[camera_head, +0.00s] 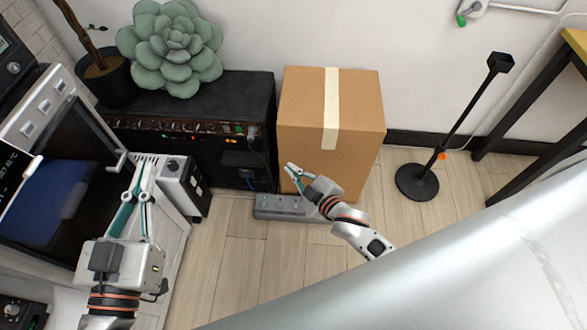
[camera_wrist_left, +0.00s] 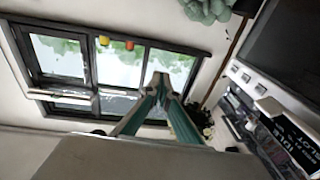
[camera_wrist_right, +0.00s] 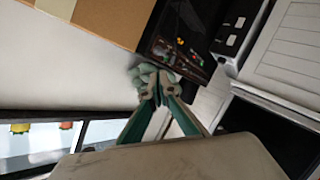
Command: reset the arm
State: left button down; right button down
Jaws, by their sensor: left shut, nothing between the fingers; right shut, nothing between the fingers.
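My left gripper (camera_head: 143,170) is at the left in the head view, fingers pointing up the picture, in front of the dark-windowed machine. Its fingertips also show close together and empty in the left wrist view (camera_wrist_left: 161,80). My right gripper (camera_head: 290,167) is near the middle of the head view, in front of the cardboard box and above the power strip. Its fingertips are together and empty in the right wrist view (camera_wrist_right: 160,82). Whether either gripper touches anything behind it cannot be told.
A cardboard box (camera_head: 300,100) stands beside a black cabinet (camera_head: 245,105) bearing a succulent (camera_head: 175,45). A power strip (camera_head: 275,207) lies on the floor. The oven-like machine (camera_head: 95,140) is at left. A black stand (camera_head: 417,182) is at right. Wooden floor (camera_head: 240,265) shows clear in the middle.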

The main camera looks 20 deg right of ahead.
dwell(0.3)
